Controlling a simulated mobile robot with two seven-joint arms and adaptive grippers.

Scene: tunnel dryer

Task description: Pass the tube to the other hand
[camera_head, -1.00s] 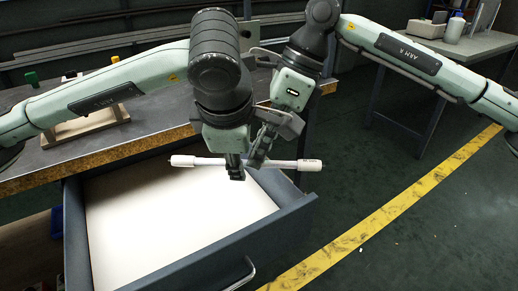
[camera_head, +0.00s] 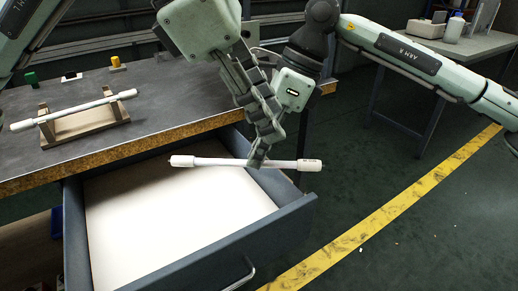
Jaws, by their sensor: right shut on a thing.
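A white tube (camera_head: 220,162) with thicker end caps is held level above the open drawer's right side. My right gripper (camera_head: 258,160) is shut on it, a little right of the tube's middle. My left gripper (camera_head: 262,112) is above the tube, clear of it and empty. Its fingers appear open, though they overlap my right gripper in the picture and their tips are partly hard to separate. A second white tube (camera_head: 75,108) lies on a wooden rack (camera_head: 85,124) on the bench at the left.
The open drawer (camera_head: 190,256) has a bare white bottom below the held tube. The dark bench (camera_head: 165,100) has small coloured blocks at its back. A side table (camera_head: 470,45) with a white bottle (camera_head: 454,28) stands at the back right.

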